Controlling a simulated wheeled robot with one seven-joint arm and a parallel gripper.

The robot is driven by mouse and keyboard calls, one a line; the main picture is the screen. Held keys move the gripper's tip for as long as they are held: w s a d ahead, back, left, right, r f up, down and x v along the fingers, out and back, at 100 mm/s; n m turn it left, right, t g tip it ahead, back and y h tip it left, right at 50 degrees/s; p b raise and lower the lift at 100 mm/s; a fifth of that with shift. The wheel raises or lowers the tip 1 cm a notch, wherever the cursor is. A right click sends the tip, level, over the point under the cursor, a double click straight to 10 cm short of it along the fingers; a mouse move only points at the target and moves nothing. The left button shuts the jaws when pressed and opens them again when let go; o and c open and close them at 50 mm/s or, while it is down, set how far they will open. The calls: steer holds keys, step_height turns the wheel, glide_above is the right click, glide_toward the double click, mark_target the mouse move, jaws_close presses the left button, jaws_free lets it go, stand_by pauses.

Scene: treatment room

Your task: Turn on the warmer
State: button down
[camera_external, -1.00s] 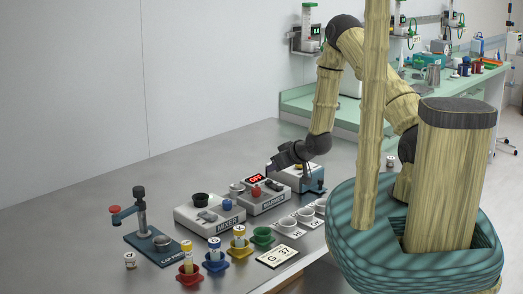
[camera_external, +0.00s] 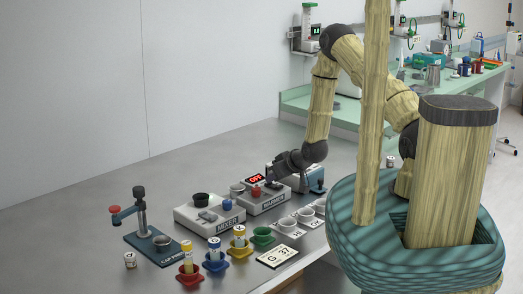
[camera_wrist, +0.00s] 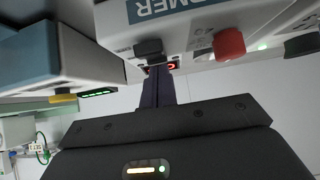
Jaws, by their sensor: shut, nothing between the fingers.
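The warmer (camera_external: 264,202) is a light grey box on the steel bench, with a dark label on its front. Its small display (camera_external: 256,179) reads OFF in red. A red knob (camera_external: 256,191) sits on its top. In the wrist view, the warmer (camera_wrist: 185,30) fills the top, upside down, with the red knob (camera_wrist: 229,44) and a black switch-like part (camera_wrist: 150,48). My gripper (camera_external: 270,181) is shut and empty, low over the warmer's top. Its fingertips (camera_wrist: 157,74) show close to the black part; I cannot tell whether they touch it.
The mixer (camera_external: 209,217) stands just left of the warmer. A blue-and-grey device (camera_external: 317,180) is close on the right. White cups (camera_external: 288,225) and coloured cup holders (camera_external: 189,275) line the front. The capping press (camera_external: 152,245) is at left. The bench behind the mixer is clear.

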steer(key=shift+s, duration=0.1)
steer(key=shift+s+d+f, duration=0.1)
steer(key=shift+s+d, duration=0.4)
steer(key=shift+d, duration=0.05)
stand_by(0.3)
steer(key=shift+w+r, duration=0.1)
steer(key=shift+r, duration=0.4)
step_height(320, 180, up, 4)
steer(key=shift+w+a+f+p, duration=0.1)
steer(key=shift+a+f+p, duration=0.05)
steer(key=shift+p, duration=0.8)
steer(key=r+b+v, duration=0.1)
steer(key=b+v, duration=0.1)
steer(key=v, duration=0.7)
steer(key=shift+w+a+r+b, duration=0.2)
steer(key=shift+w+a+b, duration=0.05)
steer(key=shift+a+b, duration=0.1)
